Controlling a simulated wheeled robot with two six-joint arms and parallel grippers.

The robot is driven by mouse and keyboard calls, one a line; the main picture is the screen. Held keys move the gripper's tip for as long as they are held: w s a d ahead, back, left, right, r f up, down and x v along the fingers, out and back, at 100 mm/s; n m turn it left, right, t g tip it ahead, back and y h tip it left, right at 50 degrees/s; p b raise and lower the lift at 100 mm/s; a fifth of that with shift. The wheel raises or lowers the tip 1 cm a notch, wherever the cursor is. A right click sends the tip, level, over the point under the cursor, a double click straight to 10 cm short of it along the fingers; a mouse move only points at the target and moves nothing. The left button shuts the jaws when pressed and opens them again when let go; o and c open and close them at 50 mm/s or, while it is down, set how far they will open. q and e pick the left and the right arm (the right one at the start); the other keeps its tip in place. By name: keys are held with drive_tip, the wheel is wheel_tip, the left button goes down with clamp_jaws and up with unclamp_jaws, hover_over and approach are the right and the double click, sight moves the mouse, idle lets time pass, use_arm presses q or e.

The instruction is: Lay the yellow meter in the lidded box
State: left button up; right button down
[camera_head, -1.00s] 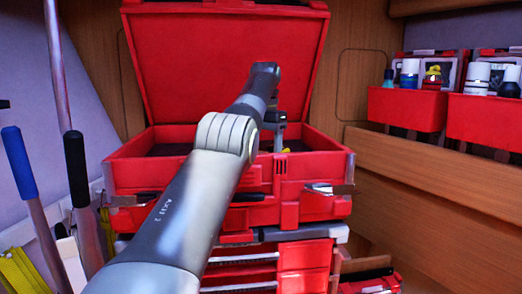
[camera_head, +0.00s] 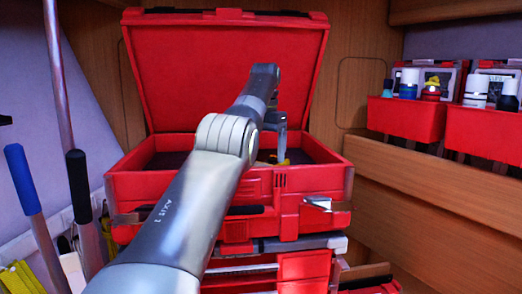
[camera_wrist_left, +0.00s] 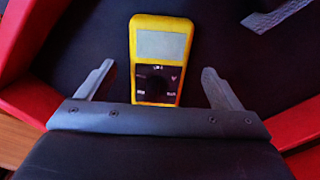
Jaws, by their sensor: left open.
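The lidded box (camera_head: 330,185) is red, with its lid (camera_head: 225,70) raised at the back and a dark inside. My left gripper (camera_wrist_left: 159,70) reaches into the box with its fingers apart. The yellow meter (camera_wrist_left: 161,25) lies on the dark box floor, between and beyond the open fingers in the left wrist view. Its grey screen and dark dial face up, and its lower end is close to the gripper's body. In the head view only a bit of yellow (camera_head: 285,161) shows by the fingers; my arm hides much of the box. My right gripper is not in view.
The box stands on another red case (camera_head: 305,265). Red bins (camera_head: 405,115) with bottles sit on a wooden ledge at right. Long-handled tools, one with a blue grip (camera_head: 21,178), lean at left. A grey piece (camera_wrist_left: 276,14) shows at the wrist view's top right.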

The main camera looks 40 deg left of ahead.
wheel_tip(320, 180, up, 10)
drive_tip(key=p, duration=0.8)
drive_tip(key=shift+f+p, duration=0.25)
drive_tip(key=shift+p, duration=0.05)
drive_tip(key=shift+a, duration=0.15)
